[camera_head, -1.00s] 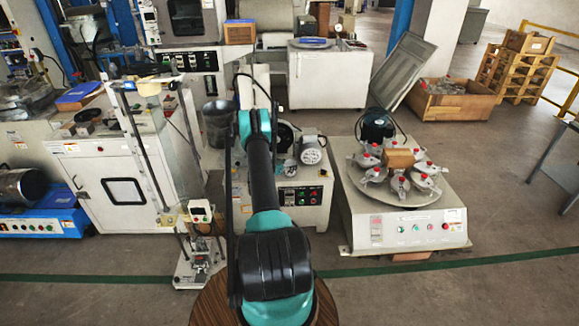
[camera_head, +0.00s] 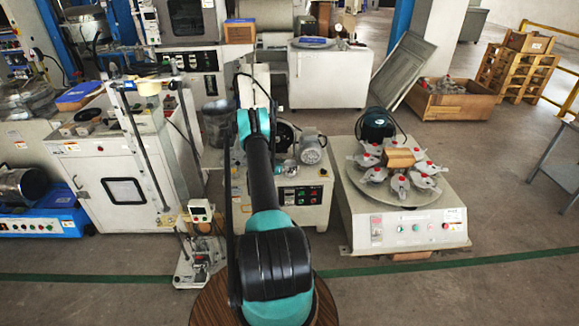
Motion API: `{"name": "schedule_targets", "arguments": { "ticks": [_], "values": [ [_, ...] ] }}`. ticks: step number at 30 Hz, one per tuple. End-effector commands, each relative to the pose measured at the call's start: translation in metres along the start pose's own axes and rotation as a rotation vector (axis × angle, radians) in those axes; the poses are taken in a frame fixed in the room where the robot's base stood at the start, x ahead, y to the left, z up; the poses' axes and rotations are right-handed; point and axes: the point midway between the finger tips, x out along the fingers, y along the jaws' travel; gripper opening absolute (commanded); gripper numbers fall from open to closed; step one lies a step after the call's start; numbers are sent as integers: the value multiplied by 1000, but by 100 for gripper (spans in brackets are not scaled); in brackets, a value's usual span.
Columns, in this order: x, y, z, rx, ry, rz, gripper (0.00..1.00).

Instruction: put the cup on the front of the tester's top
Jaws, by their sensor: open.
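My black and teal arm (camera_head: 262,180) reaches forward from the bottom middle of the head view, over the left part of a white machine with a control panel (camera_head: 302,196). My gripper is not visible; the far end of the arm is hidden behind its own links. A small pale cup-like shape (camera_head: 289,166) shows on that machine's top, just right of the arm and left of a grey motor (camera_head: 311,149). It is too small to tell for certain that it is the cup. I cannot tell which machine is the tester.
A low machine (camera_head: 349,212) on the right carries a round plate with several clamps and a brown block (camera_head: 399,158). A dark bucket (camera_head: 217,108) is left of the arm. A small stand (camera_head: 202,246) is at the front left. The floor at the right front is clear.

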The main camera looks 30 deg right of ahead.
Motion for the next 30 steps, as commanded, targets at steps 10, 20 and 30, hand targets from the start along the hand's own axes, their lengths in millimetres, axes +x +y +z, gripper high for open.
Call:
{"name": "schedule_targets", "arguments": {
  "ticks": [10, 20, 30],
  "values": [
    [-70, -1, 0, -1, 0, -3, 73],
    [-110, 0, 0, -1, 0, -2, 73],
    [-170, -11, -46, -107, -111, -51, 73]
  ]
}}
